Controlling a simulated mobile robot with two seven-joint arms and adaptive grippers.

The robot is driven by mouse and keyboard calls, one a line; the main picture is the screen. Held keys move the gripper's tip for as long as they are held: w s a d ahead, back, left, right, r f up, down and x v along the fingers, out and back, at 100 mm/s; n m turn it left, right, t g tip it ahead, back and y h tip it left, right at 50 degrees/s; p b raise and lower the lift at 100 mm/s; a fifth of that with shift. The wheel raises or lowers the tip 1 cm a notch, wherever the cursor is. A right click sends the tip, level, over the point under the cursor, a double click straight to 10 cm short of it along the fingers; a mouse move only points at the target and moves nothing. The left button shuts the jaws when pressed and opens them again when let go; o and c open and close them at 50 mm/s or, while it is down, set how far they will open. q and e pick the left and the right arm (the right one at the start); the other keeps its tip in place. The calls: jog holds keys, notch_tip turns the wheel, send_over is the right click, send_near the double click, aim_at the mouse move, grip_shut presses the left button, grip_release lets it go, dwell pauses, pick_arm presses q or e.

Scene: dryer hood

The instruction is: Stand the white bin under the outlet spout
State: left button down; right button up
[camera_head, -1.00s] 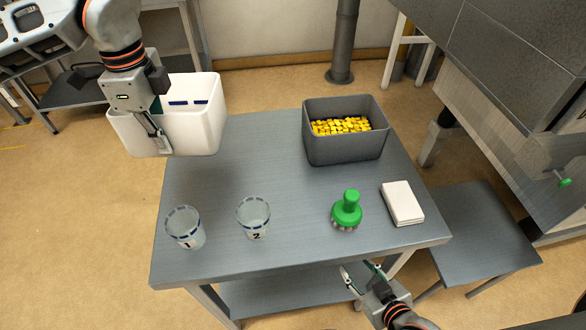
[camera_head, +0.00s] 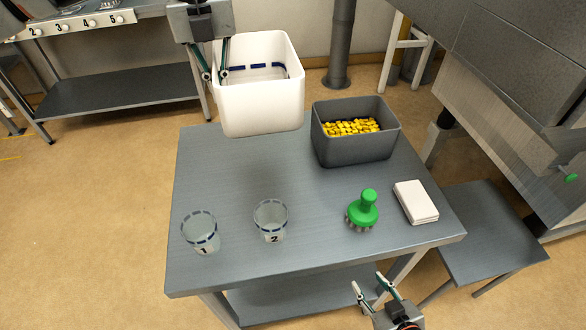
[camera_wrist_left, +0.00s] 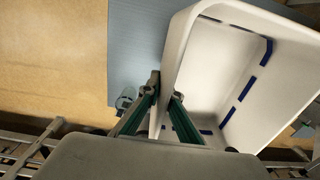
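The white bin (camera_head: 262,105), with a dashed blue line inside, is at the table's far left edge in the head view, apparently held up. My left gripper (camera_head: 216,76) is at its left wall. In the left wrist view its fingers (camera_wrist_left: 162,95) straddle the wall of the bin (camera_wrist_left: 215,60), one inside and one outside, shut on it. My right gripper (camera_head: 367,284) is open and empty in front of the table's near edge. A large grey housing (camera_head: 500,70) stands at the right. I cannot make out an outlet spout on it.
On the grey table (camera_head: 220,180) stand a grey crate of yellow pieces (camera_head: 355,150), cups 1 (camera_head: 201,235) and 2 (camera_head: 271,222), a green-handled tool (camera_head: 364,210) and a white block (camera_head: 415,202). A low grey bench (camera_head: 490,235) is at the right. A dark post (camera_head: 341,45) stands behind.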

pick_arm(q)
notch_tip(320, 180, down, 20)
jog(key=shift+r, duration=0.1)
dwell(0.6)
jog(key=shift+f, duration=0.2)
jog(key=c, duration=2.3)
grip_release()
